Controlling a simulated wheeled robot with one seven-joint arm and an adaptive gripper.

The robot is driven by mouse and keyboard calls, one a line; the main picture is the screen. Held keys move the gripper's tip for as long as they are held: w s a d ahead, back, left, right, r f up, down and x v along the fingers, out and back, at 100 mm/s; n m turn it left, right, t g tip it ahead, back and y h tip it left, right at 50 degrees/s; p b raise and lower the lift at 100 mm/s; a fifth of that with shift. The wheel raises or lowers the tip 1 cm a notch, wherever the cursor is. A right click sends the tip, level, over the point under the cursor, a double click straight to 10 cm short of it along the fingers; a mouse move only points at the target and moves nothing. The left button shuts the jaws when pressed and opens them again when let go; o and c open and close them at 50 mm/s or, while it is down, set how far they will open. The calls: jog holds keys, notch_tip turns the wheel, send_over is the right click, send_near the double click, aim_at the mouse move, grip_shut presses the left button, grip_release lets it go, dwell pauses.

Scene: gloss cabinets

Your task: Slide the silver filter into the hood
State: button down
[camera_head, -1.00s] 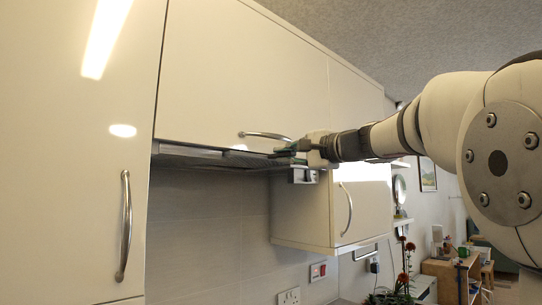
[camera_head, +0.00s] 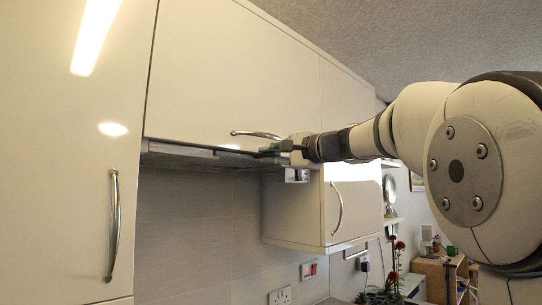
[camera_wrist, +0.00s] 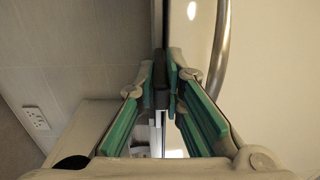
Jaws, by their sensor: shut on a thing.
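The hood (camera_head: 180,149) is a slim unit under the long upper cabinet, with a silver front strip and a dark underside. My gripper (camera_head: 272,152) is at the hood's right end, just below the cabinet's bar handle. In the wrist view my gripper (camera_wrist: 163,88) has its green-padded fingers closed on a thin dark edge with a silver strip (camera_wrist: 158,130), which looks like the silver filter. Most of the filter is hidden by the fingers and by the hood. I cannot tell how far it sits inside the hood.
The bar handle (camera_head: 256,134) is close above my gripper; it also shows in the wrist view (camera_wrist: 219,45). A smaller cabinet (camera_head: 322,205) hangs right of the hood, beneath my arm. A tall gloss door (camera_head: 70,160) is on the left. Sockets (camera_head: 280,296) are on the tiled wall below.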

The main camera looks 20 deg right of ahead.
jog(key=shift+w+a, duration=0.25)
jog(key=shift+w, duration=0.4)
jog(key=c, duration=1.6)
grip_release()
jog(key=v, duration=1.2)
